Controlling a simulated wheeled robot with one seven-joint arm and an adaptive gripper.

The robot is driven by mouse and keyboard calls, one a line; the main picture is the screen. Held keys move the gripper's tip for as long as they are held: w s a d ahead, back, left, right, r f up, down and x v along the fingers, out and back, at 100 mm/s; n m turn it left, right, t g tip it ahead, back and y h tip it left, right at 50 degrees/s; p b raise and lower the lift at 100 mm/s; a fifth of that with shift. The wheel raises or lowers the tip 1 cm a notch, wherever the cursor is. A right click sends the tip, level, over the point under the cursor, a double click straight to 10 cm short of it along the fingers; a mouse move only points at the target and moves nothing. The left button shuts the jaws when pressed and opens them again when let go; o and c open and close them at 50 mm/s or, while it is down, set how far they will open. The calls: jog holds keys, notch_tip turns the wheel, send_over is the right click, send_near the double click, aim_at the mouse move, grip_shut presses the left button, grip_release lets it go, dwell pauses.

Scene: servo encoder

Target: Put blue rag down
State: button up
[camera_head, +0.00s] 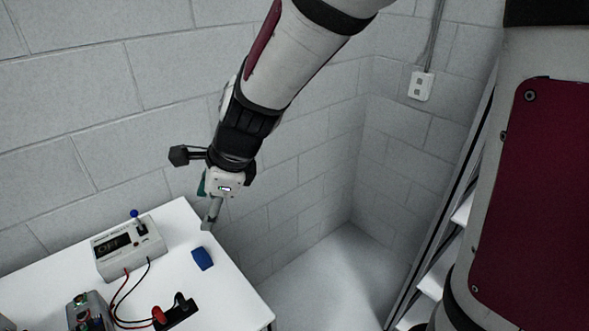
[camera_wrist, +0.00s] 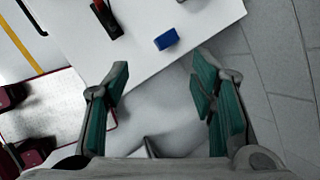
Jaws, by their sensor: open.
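The blue rag (camera_head: 202,258) is a small folded block lying on the white table (camera_head: 215,290) near its right edge. It also shows in the wrist view (camera_wrist: 166,39), beyond my fingertips and close to the table's edge. My gripper (camera_head: 209,215) is above the table's far right corner, apart from the rag. In the wrist view my gripper (camera_wrist: 160,80) has its two green-padded fingers spread wide with nothing between them. In the head view the fingers are partly hidden by the wrist.
A grey meter box (camera_head: 128,248) with a blue-knobbed switch stands left of the rag. Red and black leads run to clips (camera_head: 175,312) at the front. A small device (camera_head: 88,312) sits at the front left. A block wall is behind; open floor lies right of the table.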

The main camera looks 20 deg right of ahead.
jog(key=s+d+r+n+h, duration=0.2)
jog(key=s+d+r+n, duration=0.3)
jog(key=s+d+n, duration=0.2)
jog(key=s+d+r+n+t+h, duration=0.1)
jog(key=s+d+r+n, duration=0.5)
jog(key=s+n, duration=0.5)
jog(key=d+n, duration=0.1)
jog(key=n, duration=0.1)
jog(key=shift+s+d+r+n+t+h, duration=0.15)
jog(key=shift+s+d+n+t+h, duration=0.15)
jog(key=shift+d+h, duration=0.1)
jog(key=shift+a, duration=0.1)
